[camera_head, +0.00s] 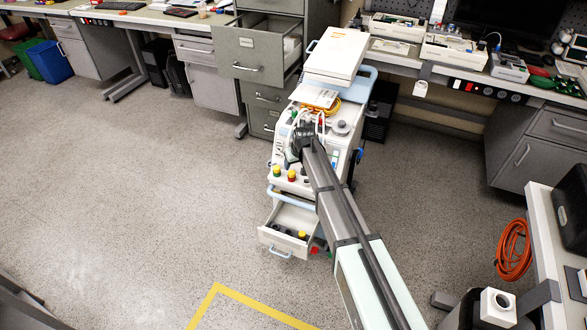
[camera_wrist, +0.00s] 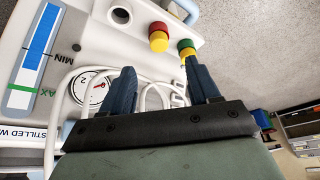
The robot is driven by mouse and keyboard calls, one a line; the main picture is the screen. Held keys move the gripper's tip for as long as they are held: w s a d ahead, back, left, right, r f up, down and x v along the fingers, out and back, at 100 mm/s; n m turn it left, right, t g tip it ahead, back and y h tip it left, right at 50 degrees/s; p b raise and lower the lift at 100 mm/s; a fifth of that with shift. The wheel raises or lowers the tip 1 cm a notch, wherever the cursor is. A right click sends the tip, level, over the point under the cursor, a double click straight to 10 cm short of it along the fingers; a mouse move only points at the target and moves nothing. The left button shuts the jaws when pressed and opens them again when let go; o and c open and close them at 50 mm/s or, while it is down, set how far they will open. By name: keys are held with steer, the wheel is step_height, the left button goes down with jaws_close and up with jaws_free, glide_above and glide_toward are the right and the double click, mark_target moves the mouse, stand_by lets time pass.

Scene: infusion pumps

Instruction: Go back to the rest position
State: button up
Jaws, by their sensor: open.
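My arm reaches from the lower right of the head view to a white medical cart (camera_head: 340,165). My gripper (camera_head: 303,140) is over the near part of the cart's top; its fingers are too small to make out there. In the wrist view my gripper (camera_wrist: 162,85) shows two dark blue fingers spread apart with nothing held between them. A white tube (camera_wrist: 150,100) runs behind and between the fingers. A round gauge (camera_wrist: 92,90) is beside the left finger. A red and yellow knob (camera_wrist: 158,38) and a green and yellow knob (camera_wrist: 187,50) are beyond the fingertips.
The cart's lower drawer (camera_head: 285,228) is open toward the front. A filing cabinet drawer (camera_head: 256,55) stands open behind the cart. Benches line the back and right, with an orange coiled hose (camera_head: 513,250) at the right. The floor (camera_head: 130,190) at left is clear.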

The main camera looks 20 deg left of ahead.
steer(key=shift+v, duration=1.95)
steer(key=s+d+f+m+g+h, duration=0.1)
steer(key=s+d+f+m+g, duration=0.1)
steer(key=s+d+f, duration=0.7)
steer(key=s+d+f+m+g+h, duration=0.15)
steer(key=s+d+f, duration=0.45)
steer(key=s+d, duration=0.65)
steer(key=s+d+f+m+g+h, duration=0.1)
steer(key=s+d+f+g+h, duration=0.1)
steer(key=s+d+f, duration=0.8)
steer(key=s+d+f+m+g, duration=0.2)
steer(key=s+d, duration=0.7)
steer(key=s+d+f+m+g+y, duration=0.1)
steer(key=s+d+f+m+g, duration=0.1)
steer(key=s+d, duration=0.8)
steer(key=shift+f, duration=0.5)
